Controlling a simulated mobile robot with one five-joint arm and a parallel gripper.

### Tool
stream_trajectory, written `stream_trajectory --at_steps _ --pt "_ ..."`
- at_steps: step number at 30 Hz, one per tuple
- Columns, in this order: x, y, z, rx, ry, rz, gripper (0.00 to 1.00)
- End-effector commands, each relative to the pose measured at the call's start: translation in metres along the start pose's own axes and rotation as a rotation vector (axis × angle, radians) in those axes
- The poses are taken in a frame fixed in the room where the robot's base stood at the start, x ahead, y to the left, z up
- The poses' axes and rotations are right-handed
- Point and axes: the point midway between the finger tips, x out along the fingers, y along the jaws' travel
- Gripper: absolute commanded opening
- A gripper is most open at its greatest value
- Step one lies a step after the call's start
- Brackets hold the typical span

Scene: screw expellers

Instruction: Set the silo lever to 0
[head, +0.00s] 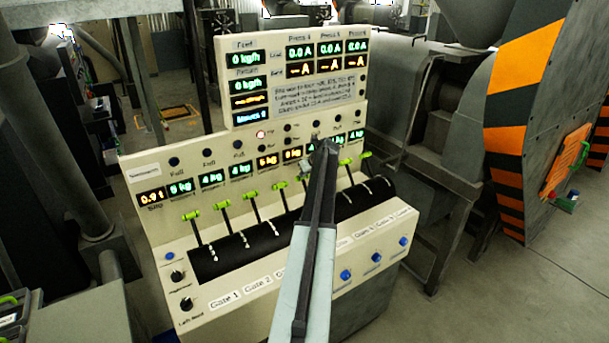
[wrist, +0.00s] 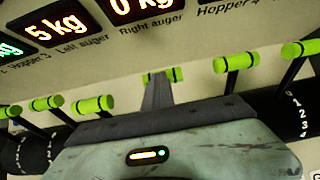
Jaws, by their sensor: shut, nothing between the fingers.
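A console (head: 150,235) carries a row of green-handled levers in a dark curved drum (head: 240,250). No readable label marks the silo lever, so I cannot tell which it is. My gripper (head: 322,145) reaches over the middle of the row and hides part of it. In the wrist view my gripper (wrist: 157,82) is shut and empty. Its fingers overlap a green lever handle (wrist: 177,74), whose ends show on both sides; I cannot tell whether they touch. Another green lever (wrist: 236,62) stands to its right, and a green lever (wrist: 92,104) to its left.
Displays stand behind the levers, including a silo readout (head: 151,197) at far left. Knobs (head: 186,303) sit at front left, and blue buttons (head: 375,257) along the front right. Gate labels are partly hidden by my arm. A striped machine (head: 520,110) stands to the right.

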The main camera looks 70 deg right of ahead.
Motion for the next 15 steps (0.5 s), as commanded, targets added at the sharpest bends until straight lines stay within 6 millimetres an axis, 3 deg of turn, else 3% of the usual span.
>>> stream_trajectory --at_steps 8,15 --pt "-0.004 -0.002 0.002 -0.001 -0.003 -0.007 0.00" --pt "-0.040 0.006 0.013 -0.003 -0.004 -0.004 0.00"
